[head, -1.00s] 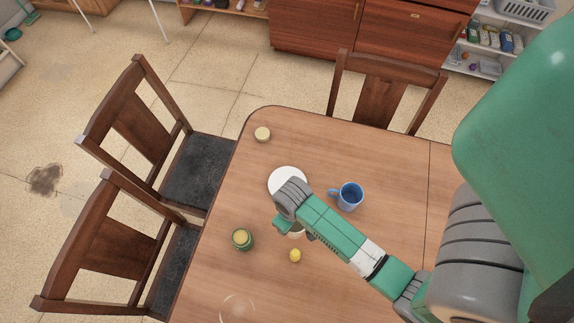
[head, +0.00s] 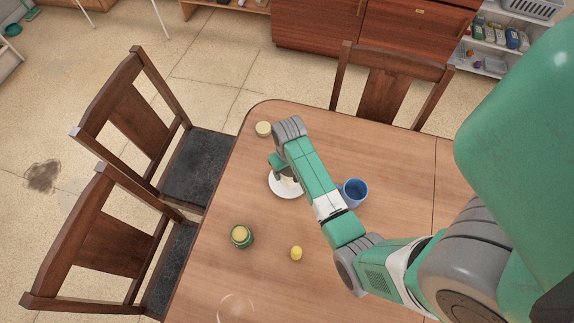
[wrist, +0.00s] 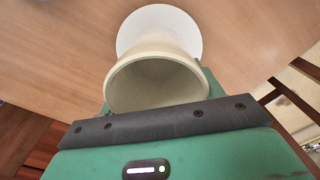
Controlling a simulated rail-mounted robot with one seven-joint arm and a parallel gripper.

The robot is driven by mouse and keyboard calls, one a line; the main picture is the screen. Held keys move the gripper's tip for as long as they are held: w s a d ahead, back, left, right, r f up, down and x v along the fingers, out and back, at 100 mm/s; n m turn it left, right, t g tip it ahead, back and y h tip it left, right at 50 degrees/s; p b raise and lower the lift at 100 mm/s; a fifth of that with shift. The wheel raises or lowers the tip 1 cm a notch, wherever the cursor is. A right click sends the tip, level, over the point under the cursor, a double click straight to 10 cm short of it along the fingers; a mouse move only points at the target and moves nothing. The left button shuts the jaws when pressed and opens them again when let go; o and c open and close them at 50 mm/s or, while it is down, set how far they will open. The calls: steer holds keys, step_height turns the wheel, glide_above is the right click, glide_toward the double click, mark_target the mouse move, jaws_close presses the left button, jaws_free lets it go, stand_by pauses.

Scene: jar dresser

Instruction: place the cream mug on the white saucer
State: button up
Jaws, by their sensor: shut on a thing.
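The cream mug (wrist: 157,82) is held in my gripper (wrist: 158,98), with its open rim towards the wrist camera. The white saucer (wrist: 158,17) shows beyond the mug's far end in the wrist view. In the head view my gripper (head: 282,168) is over the white saucer (head: 284,192), and my arm hides part of the saucer and most of the mug. I cannot tell whether the mug touches the saucer.
A blue mug (head: 355,192) stands right of the saucer. A cream-lidded jar (head: 264,129) is behind it, a green jar (head: 241,237) and a small yellow object (head: 296,253) in front. A clear round object (head: 236,308) lies near the front. Chairs surround the wooden table (head: 330,270).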

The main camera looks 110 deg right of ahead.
mark_target(287, 172)
steer(key=shift+d, duration=0.3)
steer(key=shift+d+f+b, duration=0.15)
steer(key=shift+f+b, duration=0.1)
steer(key=shift+f, duration=0.65)
steer(key=shift+d+f+b, duration=0.1)
steer(key=shift+f+b, duration=0.15)
steer(key=shift+f, duration=0.65)
steer(key=shift+f, duration=0.15)
steer(key=o, duration=1.2)
steer(key=shift+c, duration=0.2)
step_height(287, 172, up, 12)
steer(key=p, duration=0.2)
steer(key=shift+p, duration=0.3)
